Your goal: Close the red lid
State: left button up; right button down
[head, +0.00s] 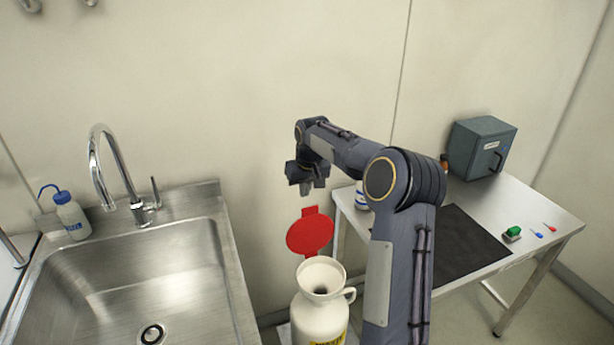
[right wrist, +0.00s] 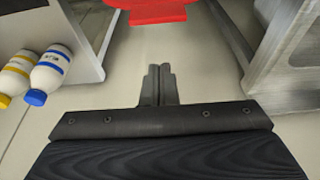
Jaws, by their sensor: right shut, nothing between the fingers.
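The red lid (head: 310,234) stands open, raised upright behind the funnel mouth of a cream-white jug (head: 322,300) with a side handle. The jug's yellow label shows at the bottom edge of the head view. My right gripper (head: 313,188) is above and slightly behind the lid, pointing down, shut and empty. In the right wrist view its fingertips (right wrist: 159,72) are together, and part of the red lid (right wrist: 152,10) shows beyond them at the top edge. They look apart from the lid. My left gripper is not in view.
A steel sink (head: 140,275) with a tap (head: 115,175) and a wash bottle (head: 72,215) lies left. A side table (head: 545,225) at right bears a black mat (head: 460,245), a grey box (head: 481,148) and small items. Bottles (right wrist: 50,70) stand low at left in the wrist view.

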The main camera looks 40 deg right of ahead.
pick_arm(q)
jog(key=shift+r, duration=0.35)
pick_arm(e)
jog(key=shift+s+a+f, duration=0.2)
jog(key=shift+s, duration=0.35)
jog(key=shift+s+a+f, duration=0.15)
jog(key=shift+s+a, duration=0.05)
jog(key=shift+s, duration=0.4)
jog(key=shift+s+a+f, duration=0.2)
jog(key=shift+s, duration=0.35)
